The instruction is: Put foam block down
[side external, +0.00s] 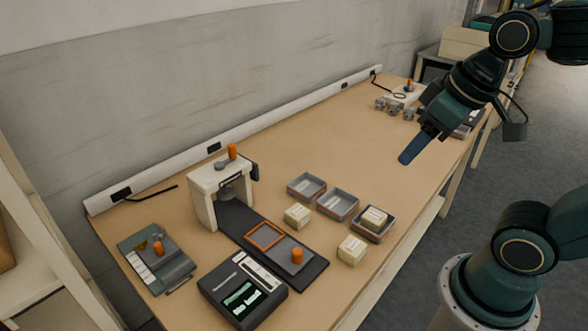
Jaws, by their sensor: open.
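Three pale cream blocks that look like foam are on the wooden bench. One block (298,216) lies on the bench in front of the grey trays. A second block (352,250) lies on the bench near the front edge. A third block (374,217) sits in the rightmost grey tray (370,238). My gripper (408,156) is open, high above the bench at the upper right, well apart from all the blocks. Its fingers are seen edge-on, and I see nothing between them.
Two other grey trays (306,186) (338,203) look empty. A cream press-like machine (205,192) stands over a dark plate with an orange square frame (265,236). A dark device with a display (242,296) and a clipboard-like item (142,259) are at the front left.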

